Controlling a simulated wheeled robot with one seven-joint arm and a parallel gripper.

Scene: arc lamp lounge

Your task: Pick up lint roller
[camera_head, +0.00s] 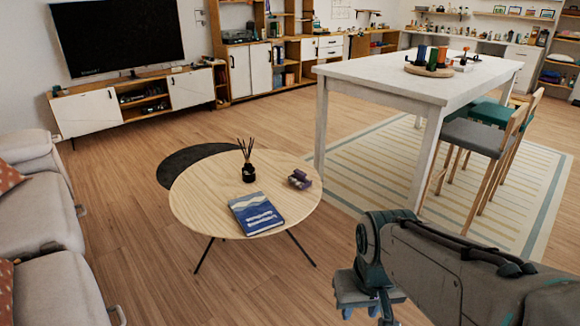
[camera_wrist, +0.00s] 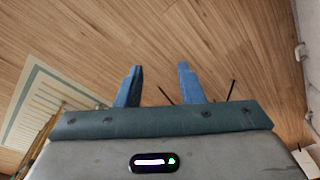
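I cannot make out a lint roller for certain. A small dark purple-grey object (camera_head: 300,179) lies on the right side of the round wooden coffee table (camera_head: 200,205) in the head view; it is too small to name. My gripper (camera_wrist: 159,70) is open and empty in the wrist view, its two blue fingers apart above the wood floor. In the head view my gripper (camera_head: 368,310) hangs low at the front, right of the coffee table and apart from it.
The coffee table also holds a blue-and-white book (camera_head: 255,213) and a black reed diffuser (camera_head: 248,165). A tall white table (camera_head: 425,80) with stools (camera_head: 478,137) stands at the right on a striped rug (camera_head: 375,165). A grey sofa (camera_head: 45,215) is at the left. Floor between is clear.

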